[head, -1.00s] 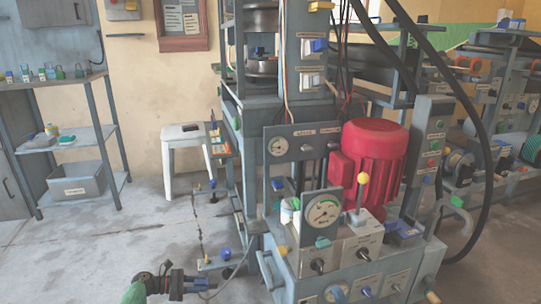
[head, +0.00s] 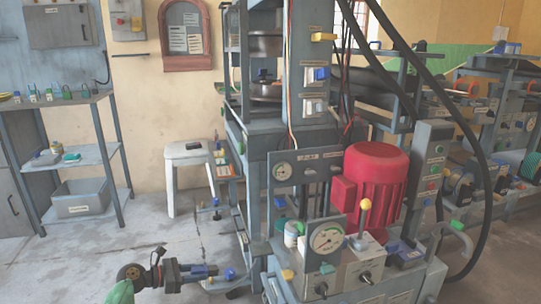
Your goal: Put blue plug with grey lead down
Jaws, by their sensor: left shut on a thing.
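My left gripper (head: 190,273) is low in the head view, left of the press base, with its arm coming in from the bottom left. It is shut on a small blue plug (head: 200,270), held above the floor; the dark fingers hide part of it. A thin grey lead (head: 237,292) shows low down, to the right of the gripper, and its ends are hard to make out. Another blue part (head: 230,273) sits just right of the fingers, on or near a small grey bracket. My right gripper is not in view.
The press (head: 310,270) with its gauge and red motor (head: 376,185) stands right of the gripper. A white stool (head: 188,160) stands behind. A grey shelf (head: 85,155) with padlocks on top is at the left.

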